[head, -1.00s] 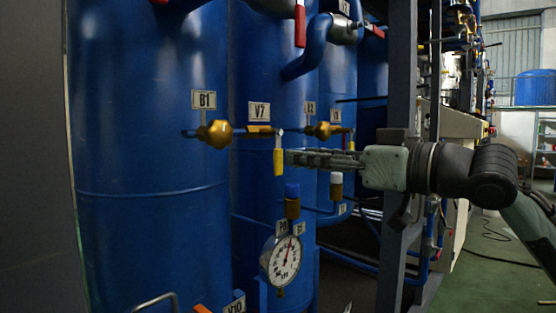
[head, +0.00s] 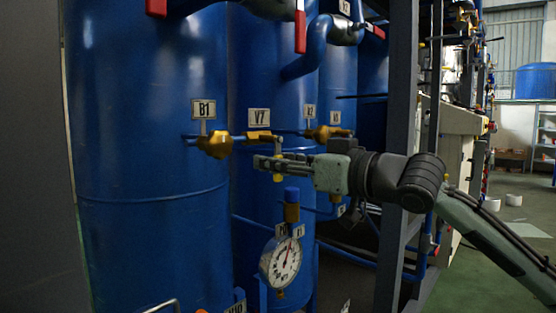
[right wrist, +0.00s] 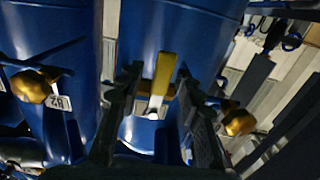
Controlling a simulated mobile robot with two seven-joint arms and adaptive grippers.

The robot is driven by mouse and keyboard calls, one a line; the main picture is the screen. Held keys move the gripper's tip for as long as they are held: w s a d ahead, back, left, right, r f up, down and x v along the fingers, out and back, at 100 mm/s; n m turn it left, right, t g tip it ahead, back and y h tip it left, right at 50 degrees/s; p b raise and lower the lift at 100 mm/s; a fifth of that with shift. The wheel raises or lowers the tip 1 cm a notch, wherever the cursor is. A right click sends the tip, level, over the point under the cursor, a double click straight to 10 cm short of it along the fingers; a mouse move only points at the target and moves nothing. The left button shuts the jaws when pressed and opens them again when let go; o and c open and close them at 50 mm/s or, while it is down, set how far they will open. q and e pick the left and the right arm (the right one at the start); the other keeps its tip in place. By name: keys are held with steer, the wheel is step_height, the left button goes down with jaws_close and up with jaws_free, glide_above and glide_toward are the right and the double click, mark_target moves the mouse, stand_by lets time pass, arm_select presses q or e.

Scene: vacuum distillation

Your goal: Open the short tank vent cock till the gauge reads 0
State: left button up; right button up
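The vent cock has a yellow lever (head: 278,177) that hangs down below the V7 tag (head: 259,118) on a blue tank. My right gripper (head: 256,162) reaches across the lever from the right and hides its middle. In the right wrist view the yellow lever (right wrist: 164,72) stands between the two fingers of the right gripper (right wrist: 158,76), with gaps visible on both sides, so the gripper looks open around it. The round white gauge (head: 285,260) is below; its needle points up and slightly right, and its numbers are too small to read. My left gripper is out of view.
Brass valve bodies (head: 215,145) and (head: 327,133) are close on both sides of the lever. A blue-capped brass fitting (head: 292,206) stands just below the gripper. A grey frame post (head: 398,160) is beside my right arm. Open floor (head: 490,260) lies at the right.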

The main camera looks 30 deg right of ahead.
jaws_close()
